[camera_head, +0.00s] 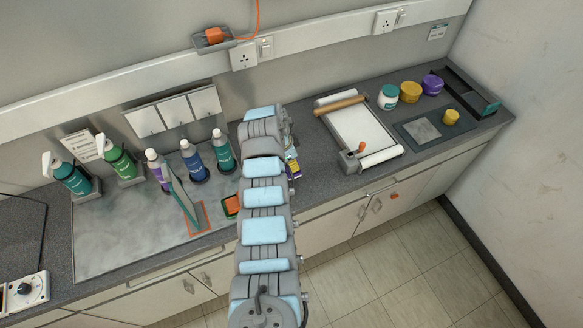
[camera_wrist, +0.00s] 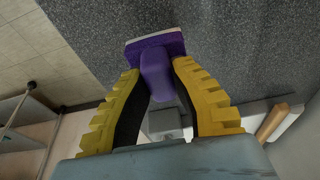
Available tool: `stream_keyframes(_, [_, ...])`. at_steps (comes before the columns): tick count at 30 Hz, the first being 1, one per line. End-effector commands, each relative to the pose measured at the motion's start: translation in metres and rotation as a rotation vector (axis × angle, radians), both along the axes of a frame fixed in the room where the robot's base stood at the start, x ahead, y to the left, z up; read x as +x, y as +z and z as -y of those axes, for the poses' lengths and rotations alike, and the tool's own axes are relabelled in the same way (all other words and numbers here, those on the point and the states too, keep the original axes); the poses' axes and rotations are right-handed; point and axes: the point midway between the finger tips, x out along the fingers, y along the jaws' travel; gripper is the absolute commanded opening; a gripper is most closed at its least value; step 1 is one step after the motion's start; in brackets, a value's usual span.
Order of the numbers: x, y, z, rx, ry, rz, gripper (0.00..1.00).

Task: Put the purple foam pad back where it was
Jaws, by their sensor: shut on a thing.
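The purple foam pad (camera_wrist: 157,72) is between my gripper's (camera_wrist: 159,82) two yellow, black-lined fingers in the wrist view. Its narrower block part is between the fingertips, and its wider flat plate lies beyond them. Dark speckled counter shows behind it; I cannot tell whether the pad touches it. In the head view my arm hides most of the gripper; a small yellow and purple bit (camera_head: 294,168) shows at the arm's right side, over the counter.
An orange-and-green item (camera_head: 231,205) lies beside my arm. Right are a roller board (camera_head: 362,130), jars (camera_head: 410,91) and a dark tray (camera_head: 408,134). Bare counter (camera_head: 312,150) lies between.

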Motion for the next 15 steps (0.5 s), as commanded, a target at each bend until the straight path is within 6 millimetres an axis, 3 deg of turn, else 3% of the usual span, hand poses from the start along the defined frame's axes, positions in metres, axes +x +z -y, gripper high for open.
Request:
stream_keyframes(5, [0.004,-0.004,0.002,0.001,-0.001,0.000,0.00])
stream_keyframes(15, [0.003,-0.035,0.002,0.000,0.000,-0.002,0.00])
